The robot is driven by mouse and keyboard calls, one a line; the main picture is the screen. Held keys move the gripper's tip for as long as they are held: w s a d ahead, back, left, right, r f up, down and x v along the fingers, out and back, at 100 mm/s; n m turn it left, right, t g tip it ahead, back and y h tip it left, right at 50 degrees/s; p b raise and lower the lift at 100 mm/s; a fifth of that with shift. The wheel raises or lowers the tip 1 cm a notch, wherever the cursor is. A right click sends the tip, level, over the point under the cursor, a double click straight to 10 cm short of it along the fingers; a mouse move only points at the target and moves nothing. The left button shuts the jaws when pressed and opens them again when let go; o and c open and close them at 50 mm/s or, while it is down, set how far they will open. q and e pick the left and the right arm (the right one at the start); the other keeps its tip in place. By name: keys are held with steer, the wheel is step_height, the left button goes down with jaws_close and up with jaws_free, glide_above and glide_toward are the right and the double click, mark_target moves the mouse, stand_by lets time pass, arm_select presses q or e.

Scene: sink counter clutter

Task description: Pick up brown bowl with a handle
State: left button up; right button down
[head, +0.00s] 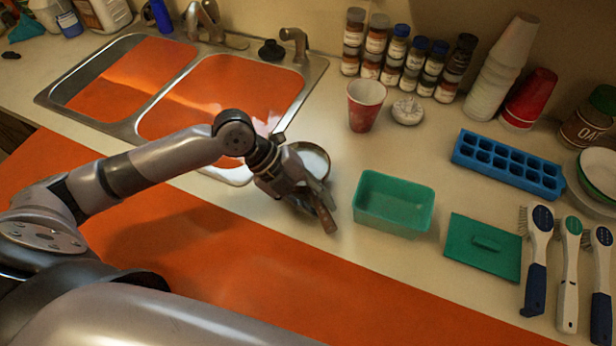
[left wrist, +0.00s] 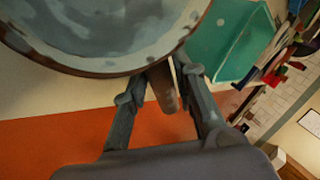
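The brown bowl with a handle (head: 315,158) is at the counter's front, right of the sink, partly hidden by my left gripper. Its pale, mottled inside and brown rim fill the upper left of the left wrist view (left wrist: 95,25). Its brown handle (head: 327,216) sticks out past my left gripper (head: 308,194) towards the front. In the left wrist view the handle (left wrist: 162,88) lies between the converging fingertips of my left gripper (left wrist: 165,72), which look shut on it near the rim. I cannot tell whether the bowl is off the counter. My right gripper is not in view.
A green tub (head: 394,222) stands just right of the bowl, with a green lid (head: 483,268) and several brushes beyond. A red cup (head: 365,118) and a blue ice tray (head: 508,165) are farther back. The double sink (head: 150,128) is left.

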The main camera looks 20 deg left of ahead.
arm_select(q)
steer(key=shift+d+f, duration=0.45)
steer(key=shift+f, duration=0.05)
steer(key=shift+c, duration=0.4)
jaws_close()
steer(key=shift+w+r, duration=0.1)
